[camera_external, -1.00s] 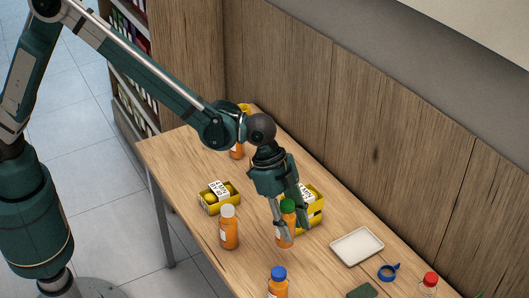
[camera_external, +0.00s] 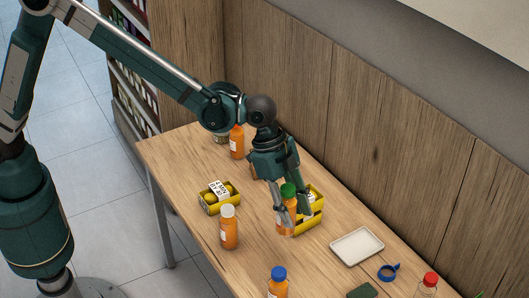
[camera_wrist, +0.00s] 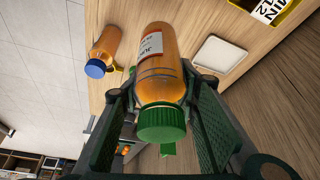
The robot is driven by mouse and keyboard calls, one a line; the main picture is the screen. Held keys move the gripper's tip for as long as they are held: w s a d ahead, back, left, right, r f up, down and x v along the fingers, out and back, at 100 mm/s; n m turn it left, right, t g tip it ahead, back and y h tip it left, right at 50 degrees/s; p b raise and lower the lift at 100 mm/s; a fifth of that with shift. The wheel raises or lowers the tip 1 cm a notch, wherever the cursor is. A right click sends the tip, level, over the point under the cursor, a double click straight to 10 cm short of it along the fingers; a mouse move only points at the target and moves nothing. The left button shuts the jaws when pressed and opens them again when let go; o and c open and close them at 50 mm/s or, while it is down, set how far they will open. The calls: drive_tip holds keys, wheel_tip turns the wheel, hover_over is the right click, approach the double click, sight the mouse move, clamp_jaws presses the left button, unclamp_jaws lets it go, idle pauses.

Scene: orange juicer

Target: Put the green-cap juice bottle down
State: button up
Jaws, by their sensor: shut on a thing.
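The green-cap juice bottle (camera_external: 286,222) is orange with a white label. My gripper (camera_external: 290,212) is shut on it, with one finger on each side of its body. The bottle is close to upright, beside the yellow carton in the middle of the table. I cannot tell whether its base touches the table. In the wrist view the bottle (camera_wrist: 160,75) lies between the green fingers, with its cap towards the camera. The fingers hide part of it in the external view.
A yellow carton (camera_external: 312,218) stands just right of the held bottle. A white-cap bottle (camera_external: 229,232), a blue-cap bottle (camera_external: 277,285) and another yellow carton (camera_external: 209,204) stand nearby. A white tray (camera_external: 358,245) and blue ring (camera_external: 387,273) lie right. Bare wood (camera_external: 180,160) is at the far left.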

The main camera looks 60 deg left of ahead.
sight(293, 188)
wheel_tip(293, 188, up, 5)
drive_tip(key=shift+r, duration=0.15)
drive_tip(key=shift+w+a+r, duration=0.25)
drive_tip(key=shift+w+a, duration=0.1)
drive_tip(key=shift+a, duration=0.05)
drive_tip(key=w+a+n, duration=0.1)
drive_tip(key=w+a, duration=0.7)
drive_tip(key=a, duration=0.4)
drive_tip(key=w+a+n+t+y, duration=0.1)
drive_tip(key=w+a, duration=0.6)
drive_tip(key=a, duration=0.6)
drive_tip(key=w+a+n, duration=0.1)
drive_tip(key=w+a, duration=0.7)
drive_tip(key=a, duration=0.4)
drive_tip(key=w+a+n, duration=0.1)
drive_tip(key=w+a, duration=0.2)
drive_tip(key=a, duration=1)
drive_tip(key=w+a+n, duration=0.1)
drive_tip(key=w+a, duration=0.1)
drive_tip(key=a, duration=1.2)
wheel_tip(293, 188, down, 11)
drive_tip(key=shift+a+t, duration=0.15)
drive_tip(key=shift+t, duration=0.25)
drive_tip(key=shift+f, duration=0.2)
wheel_tip(293, 188, down, 6)
drive_tip(key=b, duration=0.1)
